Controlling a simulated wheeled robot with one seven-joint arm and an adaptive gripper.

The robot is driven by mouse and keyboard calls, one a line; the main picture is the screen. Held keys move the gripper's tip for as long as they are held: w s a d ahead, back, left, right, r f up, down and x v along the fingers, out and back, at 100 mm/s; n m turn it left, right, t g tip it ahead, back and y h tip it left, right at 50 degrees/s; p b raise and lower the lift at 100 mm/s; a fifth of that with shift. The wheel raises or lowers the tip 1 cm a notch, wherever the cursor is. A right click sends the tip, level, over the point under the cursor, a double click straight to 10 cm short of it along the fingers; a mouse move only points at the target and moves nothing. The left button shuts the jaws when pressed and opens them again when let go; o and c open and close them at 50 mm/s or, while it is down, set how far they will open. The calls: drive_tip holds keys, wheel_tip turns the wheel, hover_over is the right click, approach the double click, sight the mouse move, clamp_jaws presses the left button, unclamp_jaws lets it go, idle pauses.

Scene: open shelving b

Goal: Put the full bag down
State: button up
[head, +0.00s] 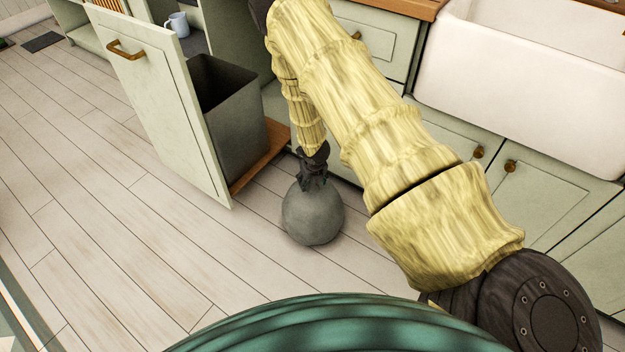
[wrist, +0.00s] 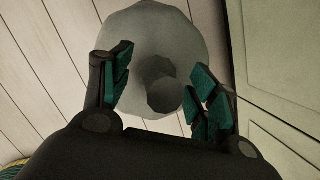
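The full bag (head: 312,218) is a round grey sack with a narrow tied neck; it appears to rest upright on the plank floor. In the wrist view the bag (wrist: 187,38) lies below my gripper, its round knot (wrist: 163,96) between the fingers. My gripper (head: 313,178) points down at the top of the bag. In the wrist view its teal-padded fingers are spread, with a visible gap on each side of the knot. The bag's underside is hidden.
A pulled-out cabinet front (head: 165,95) with a dark grey bin (head: 235,130) on a wooden base (head: 262,157) stands to the left of the bag. Cabinet doors (head: 552,190) and a white sink (head: 520,80) are to the right. The floor (head: 120,220) at left is clear.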

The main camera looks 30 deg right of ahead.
drive_tip(key=p+v, duration=0.2)
drive_tip(key=v, duration=0.9)
drive_tip(key=s+a+f+m+g+y, duration=0.1)
drive_tip(key=s+a+f+m, duration=0.2)
drive_tip(key=s+a+m, duration=0.45)
drive_tip(key=s+a+f+m+y, duration=0.1)
drive_tip(key=s+a+f+m, duration=0.25)
drive_tip(key=s+m, duration=0.6)
drive_tip(key=s+a+m+g, duration=0.1)
drive_tip(key=s+a+m, duration=0.2)
drive_tip(key=s+m, duration=0.5)
drive_tip(key=s+a+m+g, duration=0.1)
drive_tip(key=s+a+m, duration=0.3)
drive_tip(key=s+m, duration=0.5)
drive_tip(key=s, duration=0.3)
drive_tip(key=shift+a+r+h, duration=0.15)
drive_tip(key=shift+a+h, duration=0.15)
drive_tip(key=shift+h, duration=0.1)
